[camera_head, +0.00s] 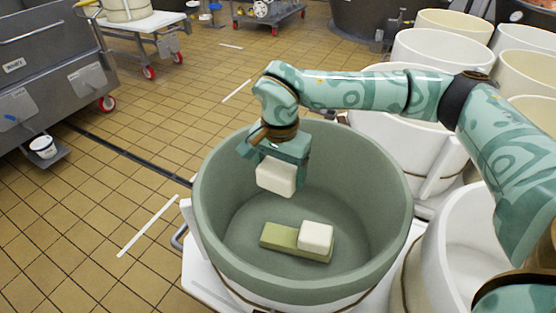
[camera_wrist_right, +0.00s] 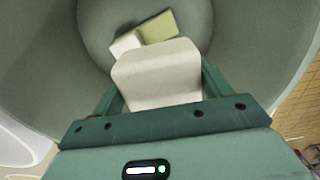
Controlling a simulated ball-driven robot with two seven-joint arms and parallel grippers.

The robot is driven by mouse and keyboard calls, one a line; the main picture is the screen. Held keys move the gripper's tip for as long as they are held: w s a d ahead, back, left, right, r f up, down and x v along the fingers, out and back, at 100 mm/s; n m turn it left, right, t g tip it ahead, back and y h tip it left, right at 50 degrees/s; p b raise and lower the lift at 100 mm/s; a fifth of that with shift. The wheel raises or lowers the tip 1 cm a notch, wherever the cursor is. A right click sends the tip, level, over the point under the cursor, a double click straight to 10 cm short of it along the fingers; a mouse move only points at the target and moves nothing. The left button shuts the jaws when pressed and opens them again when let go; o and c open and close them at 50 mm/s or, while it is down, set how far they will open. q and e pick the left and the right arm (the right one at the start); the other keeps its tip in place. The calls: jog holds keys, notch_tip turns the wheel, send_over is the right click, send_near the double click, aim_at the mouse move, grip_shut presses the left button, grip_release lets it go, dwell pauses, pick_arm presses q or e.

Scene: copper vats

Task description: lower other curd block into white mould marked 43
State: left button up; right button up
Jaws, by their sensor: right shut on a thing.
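My right gripper (camera_head: 277,168) is shut on a white curd block (camera_head: 275,178). It holds the block in the air over the open mouth of a large grey-green round tub (camera_head: 385,215). In the right wrist view the held block (camera_wrist_right: 158,75) sits between the two fingers. Another white curd block (camera_head: 315,236) lies at the bottom of the tub, at the right end of a flat olive-green slab (camera_head: 278,238). Both also show beyond the held block in the right wrist view. No number 43 can be read on any container. My left gripper is not in view.
Several white and cream round tubs (camera_head: 428,50) crowd the right side, beneath and behind my right arm. The tiled floor (camera_head: 130,190) between is open.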

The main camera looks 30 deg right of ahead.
notch_tip(320, 180, down, 18)
jog(key=b, duration=0.5)
jog(key=shift+f, duration=1.1)
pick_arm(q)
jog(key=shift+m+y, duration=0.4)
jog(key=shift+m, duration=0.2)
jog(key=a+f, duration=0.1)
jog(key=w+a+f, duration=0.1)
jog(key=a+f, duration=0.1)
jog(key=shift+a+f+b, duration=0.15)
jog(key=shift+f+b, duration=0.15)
pick_arm(e)
jog(key=shift+f, duration=0.15)
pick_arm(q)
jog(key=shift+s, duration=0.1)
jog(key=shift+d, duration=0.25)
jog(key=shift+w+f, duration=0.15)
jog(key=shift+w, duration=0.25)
pick_arm(e)
jog(key=shift+f, duration=0.15)
